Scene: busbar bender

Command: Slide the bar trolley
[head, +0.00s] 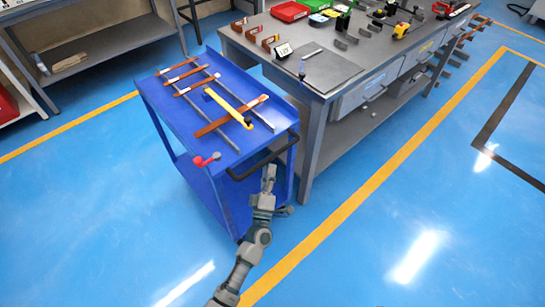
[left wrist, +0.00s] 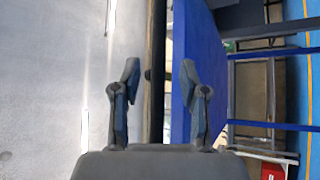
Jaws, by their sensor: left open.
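The blue bar trolley (head: 222,173) stands beside the grey workbench, with copper-coloured bars lying across grey rails on its top. Its black handle (head: 262,163) sticks out at the near right end. My left gripper (head: 269,172) is at the handle, near its right part. In the left wrist view, my left gripper (left wrist: 160,76) is open, with one finger on each side of the dark handle bar (left wrist: 157,45). The fingers look apart from the bar. The trolley's blue side (left wrist: 204,50) is right of it. My right gripper is out of view.
The workbench (head: 335,72), with red trays and tools on top, stands close to the trolley's right side. A shelf table (head: 100,48) is at the back left. The blue floor (head: 90,220) is clear left and in front. A yellow line (head: 375,180) runs along the right.

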